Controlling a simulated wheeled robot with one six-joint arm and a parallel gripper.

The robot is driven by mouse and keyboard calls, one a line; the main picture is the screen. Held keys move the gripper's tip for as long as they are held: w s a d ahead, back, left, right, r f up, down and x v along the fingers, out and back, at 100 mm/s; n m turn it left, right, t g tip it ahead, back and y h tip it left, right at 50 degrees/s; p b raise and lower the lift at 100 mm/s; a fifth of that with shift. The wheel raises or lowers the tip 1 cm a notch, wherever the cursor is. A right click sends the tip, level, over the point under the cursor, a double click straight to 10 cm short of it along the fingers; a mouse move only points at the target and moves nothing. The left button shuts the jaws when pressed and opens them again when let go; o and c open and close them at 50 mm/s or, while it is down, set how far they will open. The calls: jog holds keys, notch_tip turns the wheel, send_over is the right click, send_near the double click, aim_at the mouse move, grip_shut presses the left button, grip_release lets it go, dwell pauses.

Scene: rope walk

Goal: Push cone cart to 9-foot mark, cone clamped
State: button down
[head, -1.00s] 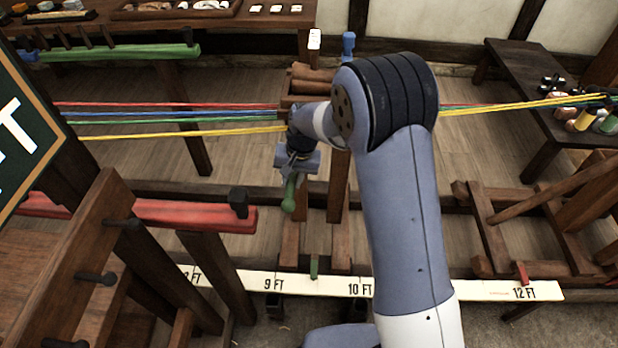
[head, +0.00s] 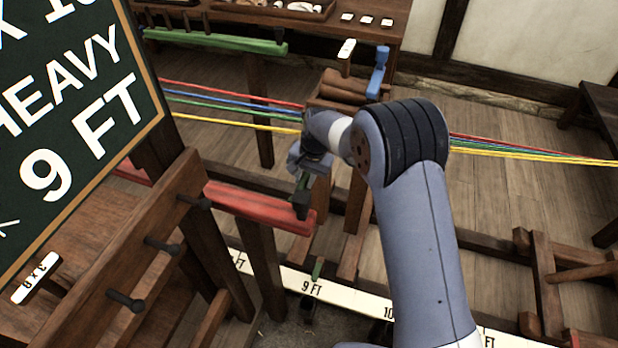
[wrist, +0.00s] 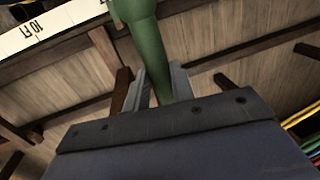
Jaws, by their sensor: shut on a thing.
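The cone cart (head: 345,93) is a brown wooden frame on rails, with a rounded wooden piece on top. A blue lever (head: 378,72) stands up at its right end. I cannot tell the clamp's state from it, and my arm hides part of the cart. My gripper (wrist: 157,88) is shut on the cart's green handle (wrist: 150,45), which hangs down; my gripper also shows in the head view (head: 304,168). The cart's green pointer (head: 318,268) is at the white scale (head: 345,302), just above the "9 FT" label.
Red, blue, green and yellow ropes (head: 235,108) run through the cart to the right. A wooden stand with a red bar (head: 260,206) and dark pegs is close at left. A chalkboard (head: 75,120) reads "HEAVY" and "9 FT". A bench stands behind.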

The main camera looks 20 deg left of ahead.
jog(key=c, duration=1.2)
grip_release()
jog(key=shift+c, duration=0.2)
notch_tip(320, 180, up, 11)
jog(key=d, duration=0.2)
jog(key=shift+f, duration=0.2)
jog(key=f, duration=0.3)
jog(key=a+f, duration=0.1)
jog(key=f, duration=0.3)
jog(key=a+f, duration=0.1)
jog(key=f, duration=0.2)
jog(key=shift+f, duration=0.3)
jog(key=shift+d, duration=0.4)
jog(key=shift+d, duration=0.1)
